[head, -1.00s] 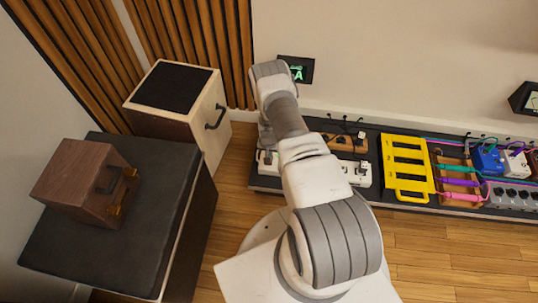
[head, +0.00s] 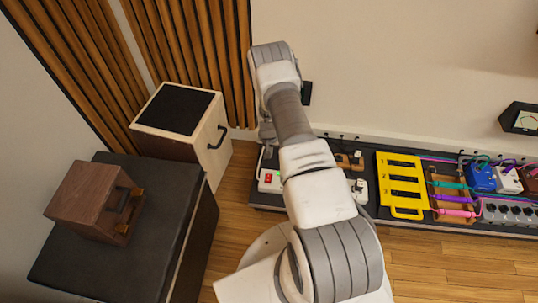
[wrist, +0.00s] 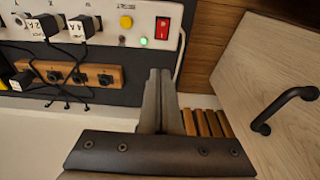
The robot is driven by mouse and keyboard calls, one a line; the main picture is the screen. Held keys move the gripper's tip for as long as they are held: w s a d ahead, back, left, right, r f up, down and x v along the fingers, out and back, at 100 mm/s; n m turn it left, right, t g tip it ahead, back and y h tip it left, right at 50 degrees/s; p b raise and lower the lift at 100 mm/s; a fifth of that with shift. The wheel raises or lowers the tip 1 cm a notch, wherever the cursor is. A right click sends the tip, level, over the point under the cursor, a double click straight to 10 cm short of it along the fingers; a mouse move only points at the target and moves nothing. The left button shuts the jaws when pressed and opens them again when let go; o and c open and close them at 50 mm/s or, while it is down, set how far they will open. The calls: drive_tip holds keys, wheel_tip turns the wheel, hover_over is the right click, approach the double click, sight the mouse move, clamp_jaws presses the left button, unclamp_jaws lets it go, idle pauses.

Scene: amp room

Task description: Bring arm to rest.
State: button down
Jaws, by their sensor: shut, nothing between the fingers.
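My gripper (wrist: 160,78) shows in the wrist view with its two dark fingers together and nothing between them. The gripper itself is mostly hidden behind the arm there.
The pale box also shows in the head view (head: 213,135). A brown wooden case (head: 85,200) sits on a black cabinet (head: 85,268). Wood floor lies between.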

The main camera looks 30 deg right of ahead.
idle(0.4)
drive_tip(key=w+a+r+n+t, duration=0.1)
drive_tip(key=a+r, duration=0.1)
drive_tip(key=r, duration=1)
drive_tip(key=a+r+n, duration=0.1)
drive_tip(key=a+r, duration=0.1)
drive_tip(key=r, duration=1)
drive_tip(key=w+a+r+n+t, duration=0.1)
drive_tip(key=a+r, duration=0.2)
drive_tip(key=r, duration=1)
drive_tip(key=s+a+r+n+t, duration=0.1)
drive_tip(key=s+a+r, duration=0.2)
drive_tip(key=s+r, duration=0.4)
drive_tip(key=s+a+r+n, duration=0.1)
drive_tip(key=s+a+r, duration=0.1)
drive_tip(key=s+r, duration=0.55)
drive_tip(key=s+a+r+n+t, duration=0.1)
drive_tip(key=s+r, duration=0.2)
drive_tip(key=s, duration=0.4)
drive_tip(key=s+a+r+n, duration=0.1)
drive_tip(key=s+a+r, duration=0.15)
drive_tip(key=s, duration=0.55)
wheel_tip(320, 180, up, 23)
drive_tip(key=p, duration=2.2)
drive_tip(key=shift+d+y+p, duration=0.3)
drive_tip(key=shift+y, duration=0.1)
drive_tip(key=shift+s, duration=0.1)
